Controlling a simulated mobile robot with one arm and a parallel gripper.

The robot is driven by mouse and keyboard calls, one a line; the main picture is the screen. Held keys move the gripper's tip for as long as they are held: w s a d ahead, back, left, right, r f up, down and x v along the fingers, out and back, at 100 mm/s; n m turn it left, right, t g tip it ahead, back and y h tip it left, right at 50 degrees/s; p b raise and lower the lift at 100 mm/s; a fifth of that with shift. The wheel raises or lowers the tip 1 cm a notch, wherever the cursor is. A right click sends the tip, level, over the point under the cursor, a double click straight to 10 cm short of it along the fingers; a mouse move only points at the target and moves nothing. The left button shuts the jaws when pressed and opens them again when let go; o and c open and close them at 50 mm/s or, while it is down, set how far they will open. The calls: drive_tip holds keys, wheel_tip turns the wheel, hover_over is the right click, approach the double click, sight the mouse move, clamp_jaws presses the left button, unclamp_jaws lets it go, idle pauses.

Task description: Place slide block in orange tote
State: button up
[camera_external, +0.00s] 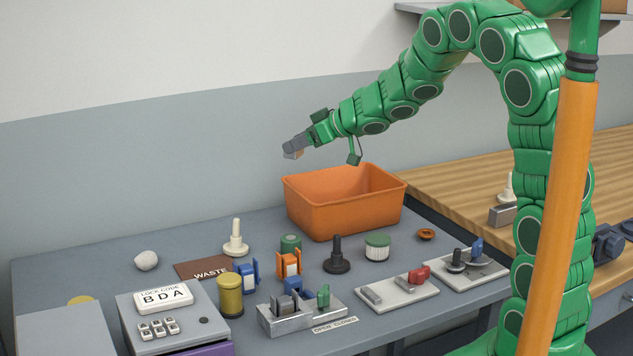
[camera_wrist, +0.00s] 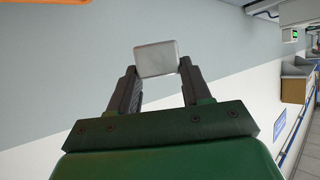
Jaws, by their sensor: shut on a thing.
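My gripper (camera_external: 293,147) is shut on a pale grey block, seemingly the slide block (camera_wrist: 156,58), which sits between the two dark fingertips in the wrist view. In the outside view the block is small and mostly hidden by the fingers. The orange tote (camera_external: 335,212) stands on the grey bench at the back, open at the top. My gripper is in the air, higher than the tote's rim and near its left end in the picture. The tote's floor is hidden by its front wall. An orange strip (camera_wrist: 45,3) shows at the wrist view's top left.
In front of the tote stand a black knobbed piece (camera_external: 337,257), a green-lidded jar (camera_external: 377,247) and an orange bobbin holder (camera_external: 289,264). A cream knobbed piece (camera_external: 236,240) and a brown WASTE mat (camera_external: 205,268) lie left. A wooden bench (camera_external: 480,185) is at right.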

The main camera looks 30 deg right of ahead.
drive_tip(key=s+a+f+n+g+y, duration=0.2)
drive_tip(key=s+a+f+n, duration=0.1)
drive_tip(key=s, duration=0.5)
drive_tip(key=s+a+f+n+g+y, duration=0.2)
drive_tip(key=s+a+f, duration=0.3)
drive_tip(key=s, duration=0.4)
drive_tip(key=shift+a+f+n+g, duration=0.25)
drive_tip(key=shift+f+n+g, duration=0.2)
drive_tip(key=shift+n+g, duration=0.25)
drive_tip(key=shift+w+a+f, duration=0.1)
drive_tip(key=shift+w+a, duration=0.05)
drive_tip(key=shift+w, duration=0.05)
drive_tip(key=shift+c, duration=0.6)
drive_tip(key=w+a+f, duration=0.1)
drive_tip(key=w+f, duration=0.1)
drive_tip(key=w, duration=0.1)
drive_tip(key=w+a+f, duration=0.2)
drive_tip(key=w+f, duration=0.1)
drive_tip(key=w, duration=0.1)
drive_tip(key=w+a+f, duration=0.2)
drive_tip(key=w+f, duration=0.1)
drive_tip(key=w, duration=0.1)
drive_tip(key=shift+f, duration=0.2)
drive_tip(key=shift+w+a+f, duration=0.25)
drive_tip(key=shift+w+f, duration=0.2)
drive_tip(key=shift+f, duration=1.65)
drive_tip(key=shift+f, duration=0.1)
